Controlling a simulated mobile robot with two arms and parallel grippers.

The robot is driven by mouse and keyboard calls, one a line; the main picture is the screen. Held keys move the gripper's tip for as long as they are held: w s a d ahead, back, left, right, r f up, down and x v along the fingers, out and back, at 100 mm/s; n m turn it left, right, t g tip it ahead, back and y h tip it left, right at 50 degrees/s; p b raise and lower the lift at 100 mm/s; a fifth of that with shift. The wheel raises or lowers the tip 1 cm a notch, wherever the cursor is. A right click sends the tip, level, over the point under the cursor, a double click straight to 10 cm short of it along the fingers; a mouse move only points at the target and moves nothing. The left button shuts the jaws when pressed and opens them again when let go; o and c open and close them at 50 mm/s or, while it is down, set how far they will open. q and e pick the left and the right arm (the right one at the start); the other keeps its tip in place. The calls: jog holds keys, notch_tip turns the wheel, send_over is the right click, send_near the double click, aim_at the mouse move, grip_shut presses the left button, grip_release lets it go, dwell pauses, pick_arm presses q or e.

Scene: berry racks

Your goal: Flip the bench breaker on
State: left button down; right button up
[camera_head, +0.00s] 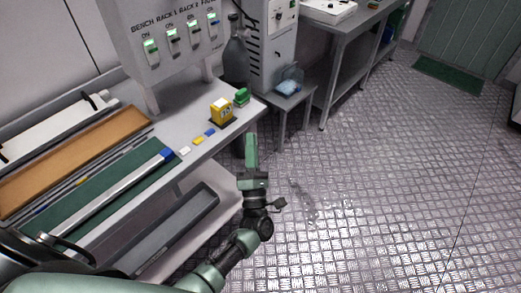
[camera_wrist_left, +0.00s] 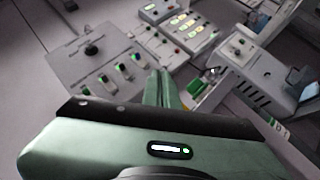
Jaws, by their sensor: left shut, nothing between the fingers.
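The breaker panel (camera_head: 165,65) is a grey upright box on the bench at upper left in the head view. It has a row of several switches with green parts, under labels that read BENCH, RACK 1 and so on. The bench breaker (camera_head: 151,47) is the leftmost. I cannot tell its lever position for sure. The panel also shows in the left wrist view (camera_wrist_left: 72,66), left of the fingers. My left gripper (camera_head: 251,138) is shut and empty, over the floor side of the bench's front edge, right of and apart from the panel. My right gripper is out of view.
The bench (camera_head: 180,110) holds a green mat (camera_head: 100,190), a brown board (camera_head: 75,160), a yellow block (camera_head: 221,110) and a green block (camera_head: 241,97). A dark bottle (camera_head: 235,60) and a grey cabinet (camera_head: 268,45) stand right of the panel. The metal floor (camera_head: 390,180) is clear.

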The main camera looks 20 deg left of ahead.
pick_arm(q)
jog(key=shift+w+d+f+m+h, duration=0.1)
jog(key=shift+d+f+m+h, duration=0.2)
jog(key=shift+f+m+h, duration=0.35)
jog(key=shift+d+f+m+h, duration=0.3)
jog(key=shift+f+m+h, duration=0.25)
jog(key=shift+f+m, duration=0.15)
jog(key=s+d+f+m+g+h, duration=0.1)
jog(key=s+f+m+g+h, duration=0.3)
jog(key=f, duration=0.6)
jog(key=s+d+f+m+g+h, duration=0.15)
jog(key=s+f+m, duration=0.25)
jog(key=f+m, duration=0.45)
jog(key=s+d+f+m+g+h, duration=0.1)
jog(key=s+f+m+g+h, duration=0.25)
jog(key=f, duration=0.85)
jog(key=s+a+f+m+g, duration=0.2)
jog(key=s+f+m+g, duration=0.4)
jog(key=s+f, duration=0.75)
jog(key=s+a+f+m+g+y, duration=0.1)
jog(key=s+a+f+m+g, duration=0.1)
jog(key=s, duration=0.9)
jog(key=s+a+f+m+g, duration=0.3)
jog(key=s+g, duration=0.1)
jog(key=s, duration=0.7)
jog(key=shift+s+a+f+y, duration=0.2)
jog(key=shift+a+y, duration=0.1)
jog(key=shift+y, duration=0.1)
